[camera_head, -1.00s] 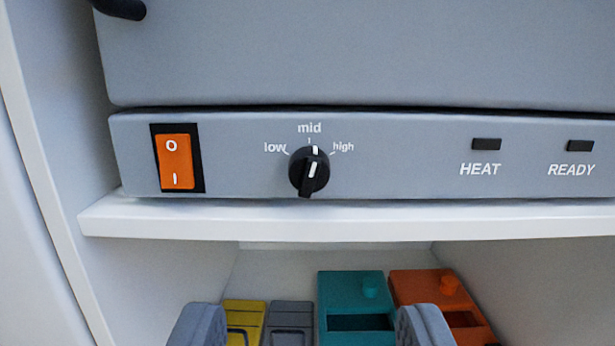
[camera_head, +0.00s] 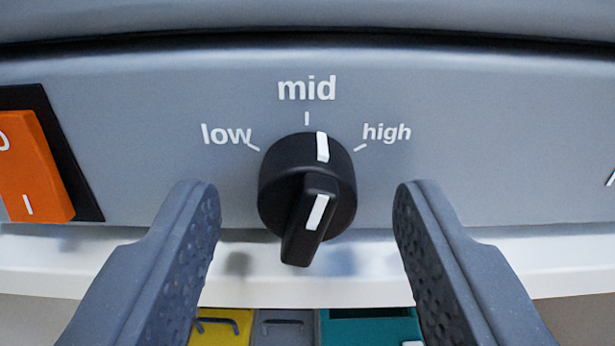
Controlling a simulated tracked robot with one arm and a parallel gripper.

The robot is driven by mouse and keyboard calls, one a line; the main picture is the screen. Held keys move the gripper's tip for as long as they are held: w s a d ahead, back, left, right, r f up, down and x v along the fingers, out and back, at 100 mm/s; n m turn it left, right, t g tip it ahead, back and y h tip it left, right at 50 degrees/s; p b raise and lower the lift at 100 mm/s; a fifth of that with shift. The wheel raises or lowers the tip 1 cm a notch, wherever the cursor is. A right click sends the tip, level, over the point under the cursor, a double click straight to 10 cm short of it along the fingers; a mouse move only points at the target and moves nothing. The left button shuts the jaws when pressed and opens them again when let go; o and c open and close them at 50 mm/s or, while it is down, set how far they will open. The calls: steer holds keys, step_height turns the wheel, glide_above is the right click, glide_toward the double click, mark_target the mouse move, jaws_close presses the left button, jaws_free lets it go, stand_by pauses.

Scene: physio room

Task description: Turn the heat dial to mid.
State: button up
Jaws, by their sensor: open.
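The black heat dial (camera_head: 275,190) sits on the front of a grey panel (camera_head: 450,140), in the middle of the view. Labels low, mid and high are printed in an arc around its top. The dial's white mark points up and slightly right of the mid tick, between mid and high and closer to mid. My gripper (camera_head: 308,200) is open, with one finger to the left and one to the right of the dial. A clear gap shows on both sides, and neither finger appears to touch it.
An orange rocker switch (camera_head: 35,170) is at the left of the panel, beyond my left finger. A white shelf edge (camera_head: 310,285) runs just below the panel. Yellow (camera_head: 225,328) and teal (camera_head: 370,330) items show under it.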

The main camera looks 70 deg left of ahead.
steer(key=shift+a, duration=0.15)
steer(key=c, duration=1)
steer(key=shift+r+p, duration=0.15)
steer(key=shift+p, duration=0.25)
steer(key=shift+r+n+p, duration=0.1)
steer(key=shift+n+p, duration=0.4)
steer(key=shift+p, duration=0.45)
steer(key=n+p, duration=0.1)
steer(key=p, duration=0.1)
steer(key=shift+w+n+p, duration=0.1)
steer(key=shift+n+p, duration=0.5)
steer(key=shift+p, duration=0.05)
steer(key=shift+f, duration=0.2)
